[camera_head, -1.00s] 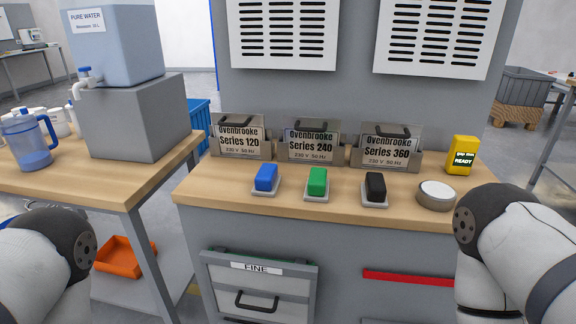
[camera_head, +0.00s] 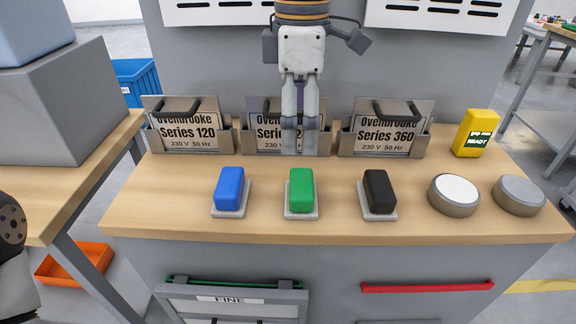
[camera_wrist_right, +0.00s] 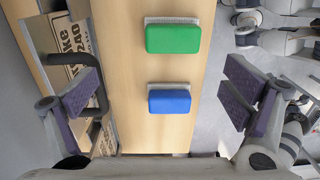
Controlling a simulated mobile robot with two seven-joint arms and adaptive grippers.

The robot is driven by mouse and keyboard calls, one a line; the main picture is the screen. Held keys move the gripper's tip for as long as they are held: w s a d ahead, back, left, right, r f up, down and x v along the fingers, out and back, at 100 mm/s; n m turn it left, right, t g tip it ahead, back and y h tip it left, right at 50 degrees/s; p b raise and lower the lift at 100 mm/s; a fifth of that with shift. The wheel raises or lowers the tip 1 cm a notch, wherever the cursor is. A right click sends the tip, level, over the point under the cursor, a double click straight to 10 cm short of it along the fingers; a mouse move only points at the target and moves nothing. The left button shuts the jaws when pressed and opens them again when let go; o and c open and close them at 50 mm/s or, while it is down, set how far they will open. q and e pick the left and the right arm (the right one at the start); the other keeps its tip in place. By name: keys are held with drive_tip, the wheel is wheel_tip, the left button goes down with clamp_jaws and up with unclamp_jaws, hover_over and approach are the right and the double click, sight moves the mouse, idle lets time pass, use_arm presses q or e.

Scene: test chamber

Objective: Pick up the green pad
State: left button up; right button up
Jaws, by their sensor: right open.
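The green pad (camera_head: 301,186) sits on a light tray at the middle of the bench top, between a blue pad (camera_head: 230,186) and a black pad (camera_head: 379,190). My right gripper (camera_head: 300,140) points down behind the green pad, in front of the middle sign. In the right wrist view its jaws (camera_wrist_right: 162,92) are wide apart and empty. The green pad (camera_wrist_right: 173,39) lies toward the top there, and the blue pad (camera_wrist_right: 169,101) lies below it, between the fingers in the picture. My left gripper is out of view; only part of my left arm shows at the left edge.
Three metal sign holders, including Series 120 (camera_head: 190,133) and Series 360 (camera_head: 385,135), line the bench's back. Two round grey discs (camera_head: 453,195) (camera_head: 519,195) and a yellow READY device (camera_head: 475,133) stand at right.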

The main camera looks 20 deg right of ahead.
hover_over(302, 182)
wheel_tip(302, 182, down, 4)
drive_tip(key=shift+a+f, duration=0.1)
drive_tip(key=shift+f, duration=0.15)
wheel_tip(302, 182, down, 7)
drive_tip(key=shift+r, duration=0.1)
drive_tip(key=c, duration=1.3)
